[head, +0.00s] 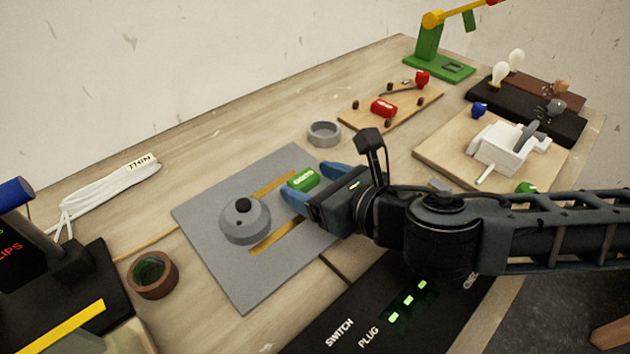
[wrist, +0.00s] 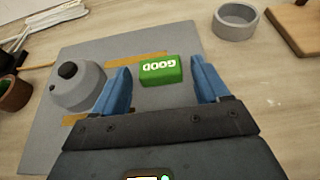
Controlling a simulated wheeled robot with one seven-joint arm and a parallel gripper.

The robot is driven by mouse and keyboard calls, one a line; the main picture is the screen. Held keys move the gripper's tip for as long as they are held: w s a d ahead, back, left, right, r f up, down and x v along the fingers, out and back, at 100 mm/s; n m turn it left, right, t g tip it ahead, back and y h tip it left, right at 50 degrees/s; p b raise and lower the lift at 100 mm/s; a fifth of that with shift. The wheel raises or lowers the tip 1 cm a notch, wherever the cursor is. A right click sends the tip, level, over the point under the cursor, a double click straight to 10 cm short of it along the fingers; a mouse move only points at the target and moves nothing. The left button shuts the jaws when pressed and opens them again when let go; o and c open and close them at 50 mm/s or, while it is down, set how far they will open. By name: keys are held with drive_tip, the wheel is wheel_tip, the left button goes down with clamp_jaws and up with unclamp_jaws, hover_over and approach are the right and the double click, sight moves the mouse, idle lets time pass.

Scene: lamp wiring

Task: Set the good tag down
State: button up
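The green tag (head: 303,180) marked GOOD lies on the grey mat (head: 207,211), near the end of a yellow strip. It also shows in the wrist view (wrist: 160,71), its lettering upside down there. My gripper (head: 306,176) is open, with one blue finger on each side of the tag. In the wrist view, a gap shows between the tag and each finger, so the tag appears free of both. The tag's underside is hidden, so its contact with the mat is not directly visible.
A grey round part with a black knob (head: 243,219) stands on the mat, left of my gripper. A grey ring dish (head: 324,133) is behind it. A black panel marked SWITCH and PLUG (head: 390,335) lies in front. Boards with small parts (head: 388,105) fill the back right.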

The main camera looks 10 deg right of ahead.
drive_tip(key=shift+r, duration=0.25)
drive_tip(key=b+v, duration=0.1)
drive_tip(key=v, duration=1.1)
drive_tip(key=shift+f, duration=0.1)
